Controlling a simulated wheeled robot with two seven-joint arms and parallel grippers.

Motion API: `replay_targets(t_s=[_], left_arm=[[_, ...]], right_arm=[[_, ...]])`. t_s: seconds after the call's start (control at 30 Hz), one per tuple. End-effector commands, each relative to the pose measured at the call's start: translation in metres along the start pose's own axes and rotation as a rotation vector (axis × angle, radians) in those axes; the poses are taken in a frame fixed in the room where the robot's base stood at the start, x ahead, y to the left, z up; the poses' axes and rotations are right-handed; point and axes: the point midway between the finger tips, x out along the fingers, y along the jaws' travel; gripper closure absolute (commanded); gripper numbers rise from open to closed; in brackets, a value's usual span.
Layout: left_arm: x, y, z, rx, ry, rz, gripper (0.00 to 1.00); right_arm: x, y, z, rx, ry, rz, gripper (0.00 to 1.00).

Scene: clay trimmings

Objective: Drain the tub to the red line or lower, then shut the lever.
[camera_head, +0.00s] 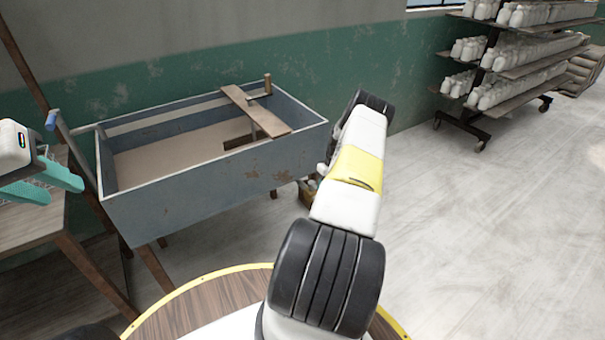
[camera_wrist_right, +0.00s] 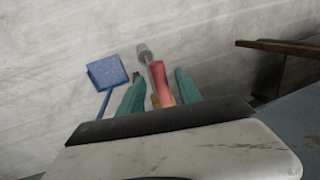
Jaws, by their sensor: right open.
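The blue-grey tub (camera_head: 215,188) stands by the wall, with pale brown slurry (camera_head: 165,150) inside. No red line shows on it. A board (camera_head: 255,110) lies across its right part. In the right wrist view, a red grip (camera_wrist_right: 161,84) with a grey end shows between my right gripper's teal fingers (camera_wrist_right: 160,90); it looks like the lever, but its setting is unclear. Those fingers are open, apart from each other. In the head view, my right arm hides that gripper. My left gripper (camera_head: 50,190) is at the left edge, its teal fingers apart and empty, away from the tub.
A wooden table (camera_head: 30,235) stands left of the tub, and a blue-ended tool (camera_head: 53,121) leans near its left corner. A small crate (camera_head: 308,192) is under the right end. A blue dustpan-like thing (camera_wrist_right: 108,73) shows in the wrist view. Shelves (camera_head: 515,65) stand far right; the floor between is clear.

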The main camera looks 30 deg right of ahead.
Motion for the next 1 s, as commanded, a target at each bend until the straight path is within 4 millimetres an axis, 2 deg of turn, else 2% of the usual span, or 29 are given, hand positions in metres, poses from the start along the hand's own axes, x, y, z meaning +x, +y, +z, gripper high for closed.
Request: replay_targets(t_s=[0.3, 0.5, 1.0], left_arm=[[0.000, 0.000, 0.000, 0.000, 0.000, 0.000, 0.64], [0.000, 0.000, 0.000, 0.000, 0.000, 0.000, 0.64], [0.000, 0.000, 0.000, 0.000, 0.000, 0.000, 0.64]], right_arm=[[-0.048, 0.001, -0.001, 0.000, 0.002, 0.003, 0.59], [-0.072, 0.001, 0.000, -0.001, 0.001, 0.002, 0.59], [-0.077, 0.001, 0.000, 0.000, 0.001, 0.001, 0.59]])
